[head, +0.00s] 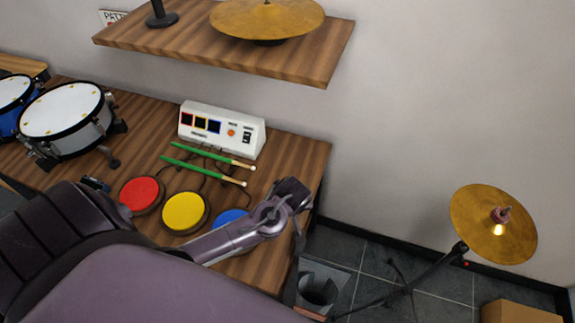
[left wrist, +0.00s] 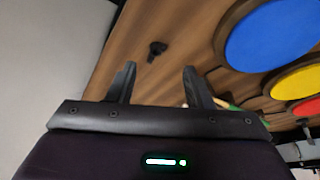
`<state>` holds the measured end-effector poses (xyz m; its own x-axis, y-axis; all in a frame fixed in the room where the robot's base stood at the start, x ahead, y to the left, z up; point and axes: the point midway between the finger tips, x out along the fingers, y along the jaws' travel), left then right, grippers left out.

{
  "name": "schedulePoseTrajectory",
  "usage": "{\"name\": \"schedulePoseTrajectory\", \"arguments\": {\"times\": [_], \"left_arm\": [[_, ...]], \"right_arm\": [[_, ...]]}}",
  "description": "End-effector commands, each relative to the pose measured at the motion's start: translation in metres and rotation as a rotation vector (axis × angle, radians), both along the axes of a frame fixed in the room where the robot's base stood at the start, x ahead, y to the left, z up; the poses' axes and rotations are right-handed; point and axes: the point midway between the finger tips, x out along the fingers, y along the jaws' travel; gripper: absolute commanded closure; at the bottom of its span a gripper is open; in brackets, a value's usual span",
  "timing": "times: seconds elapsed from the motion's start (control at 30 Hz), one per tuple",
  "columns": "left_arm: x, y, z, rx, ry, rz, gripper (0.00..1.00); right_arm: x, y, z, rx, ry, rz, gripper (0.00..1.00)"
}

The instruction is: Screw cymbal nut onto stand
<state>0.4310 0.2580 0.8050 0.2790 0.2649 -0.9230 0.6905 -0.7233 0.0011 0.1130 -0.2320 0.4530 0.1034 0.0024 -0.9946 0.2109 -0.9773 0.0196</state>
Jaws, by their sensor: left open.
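A small black knobbed piece, which looks like the cymbal nut (left wrist: 157,48), lies on the wooden table in the left wrist view. It is just beyond my left fingertips, in line with the gap between them. In the head view I cannot make it out; my gripper may cover it. My left gripper (left wrist: 158,76) is open and empty; it also shows in the head view (head: 292,195), over the table's right end. The stand (head: 405,287) is on the floor at right and carries a brass cymbal (head: 475,222) with a reddish top piece (head: 501,214). My right gripper is out of view.
The table (head: 303,160) holds red (head: 140,192), yellow (head: 184,212) and blue (head: 230,217) pads, green drumsticks (head: 205,172), a white control box (head: 221,128) and drums (head: 62,110). A shelf (head: 312,66) hangs above. A grey bin (head: 322,272) and cardboard box (head: 518,313) are on the floor.

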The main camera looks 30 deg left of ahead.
Motion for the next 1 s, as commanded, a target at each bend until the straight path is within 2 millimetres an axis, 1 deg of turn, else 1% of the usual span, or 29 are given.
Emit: {"name": "schedulePoseTrajectory", "arguments": {"times": [0.03,0.1,0.2,0.27,0.4,0.53,0.73,0.87,1.0], "left_arm": [[0.0,0.0,0.0,-0.001,-0.001,0.0,0.54],[0.0,0.0,0.0,-0.001,-0.001,0.0,0.54],[0.002,0.002,-0.006,-0.001,0.0,0.001,0.54],[0.004,0.004,-0.012,0.0,0.001,0.001,0.54],[0.008,0.006,-0.024,-0.002,0.001,-0.001,0.54],[0.008,0.007,-0.024,-0.001,0.0,-0.001,0.54],[0.011,0.009,-0.027,0.0,0.0,-0.001,0.54],[0.019,0.014,-0.041,0.0,0.001,0.0,0.54],[0.026,0.019,-0.059,0.0,0.002,-0.003,0.54]], "right_arm": [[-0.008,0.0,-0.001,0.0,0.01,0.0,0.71],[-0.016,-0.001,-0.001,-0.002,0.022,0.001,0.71],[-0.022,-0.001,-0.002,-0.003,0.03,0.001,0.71],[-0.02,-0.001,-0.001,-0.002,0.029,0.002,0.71],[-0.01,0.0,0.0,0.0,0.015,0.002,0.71],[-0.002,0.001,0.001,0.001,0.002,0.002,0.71],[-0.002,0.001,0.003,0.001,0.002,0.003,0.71],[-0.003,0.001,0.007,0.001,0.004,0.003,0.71],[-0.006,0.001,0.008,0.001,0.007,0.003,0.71]]}}
